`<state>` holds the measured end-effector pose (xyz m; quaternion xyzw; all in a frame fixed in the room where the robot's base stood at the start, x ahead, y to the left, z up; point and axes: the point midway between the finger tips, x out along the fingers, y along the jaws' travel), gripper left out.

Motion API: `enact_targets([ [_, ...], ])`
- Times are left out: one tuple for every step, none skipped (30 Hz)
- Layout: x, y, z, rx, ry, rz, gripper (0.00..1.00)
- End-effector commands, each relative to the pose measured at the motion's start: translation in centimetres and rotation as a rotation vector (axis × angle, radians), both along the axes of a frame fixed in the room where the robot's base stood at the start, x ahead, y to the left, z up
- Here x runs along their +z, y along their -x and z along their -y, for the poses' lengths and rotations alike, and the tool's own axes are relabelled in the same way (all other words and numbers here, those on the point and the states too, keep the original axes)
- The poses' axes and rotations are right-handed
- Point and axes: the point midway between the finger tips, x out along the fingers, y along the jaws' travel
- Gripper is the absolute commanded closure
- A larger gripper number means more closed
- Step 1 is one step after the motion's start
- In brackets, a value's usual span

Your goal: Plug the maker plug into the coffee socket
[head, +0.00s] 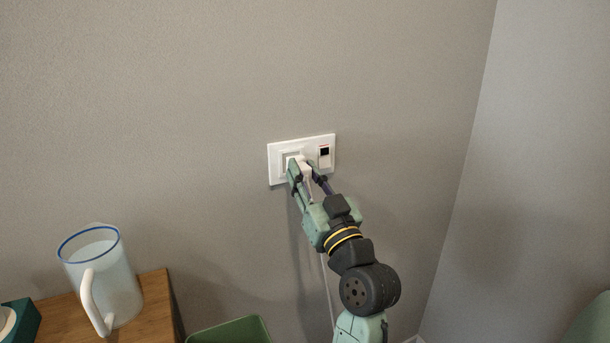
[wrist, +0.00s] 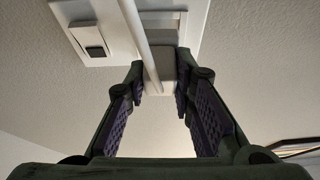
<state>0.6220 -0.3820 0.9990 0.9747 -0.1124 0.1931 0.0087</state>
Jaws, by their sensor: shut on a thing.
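The coffee socket (head: 288,155) is the left part of a white wall plate, and it also shows in the wrist view (wrist: 190,22). My gripper (head: 302,172) is at the plate, its fingers shut on the white maker plug (head: 304,168). In the wrist view the plug (wrist: 160,80) sits between the fingertips of my gripper (wrist: 160,85), close against the socket. A white cord (wrist: 138,35) runs from it across that view. The plug's front is hidden, so I cannot tell whether its prongs are in the socket.
A switch (head: 324,155) is on the plate's right side. A pitcher with a blue rim (head: 118,285) stands on a wooden top (head: 155,300) at lower left. A green bin (head: 235,332) is below. The wall around the plate is clear.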

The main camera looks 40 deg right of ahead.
Motion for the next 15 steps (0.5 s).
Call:
enact_targets([
  [0.02, -0.06, -0.01, 0.000, 0.000, 0.001, 1.00],
  [0.03, -0.10, 0.01, 0.000, 0.000, 0.001, 1.00],
  [0.03, -0.15, 0.02, 0.000, 0.000, 0.001, 1.00],
  [0.03, -0.19, 0.03, 0.000, 0.000, 0.001, 1.00],
  [0.02, -0.24, 0.04, 0.000, 0.000, 0.001, 1.00],
  [0.02, -0.29, 0.06, 0.000, 0.000, 0.001, 1.00],
  [0.03, -0.33, 0.07, 0.000, 0.000, 0.001, 1.00],
  [0.03, -0.37, 0.08, 0.000, 0.000, 0.001, 1.00],
  [0.03, -0.43, 0.09, 0.000, 0.000, 0.001, 1.00],
  [0.03, -0.47, 0.11, 0.000, 0.000, 0.001, 1.00],
  [0.03, -0.51, 0.12, 0.000, 0.000, 0.001, 1.00],
  [0.02, -0.57, 0.13, 0.000, 0.000, 0.001, 1.00],
  [0.02, -0.62, 0.14, 0.000, 0.000, 0.001, 1.00],
  [0.02, -0.67, 0.15, 0.000, 0.000, 0.001, 1.00],
  [0.02, -0.73, 0.17, 0.000, 0.000, 0.001, 1.00],
])
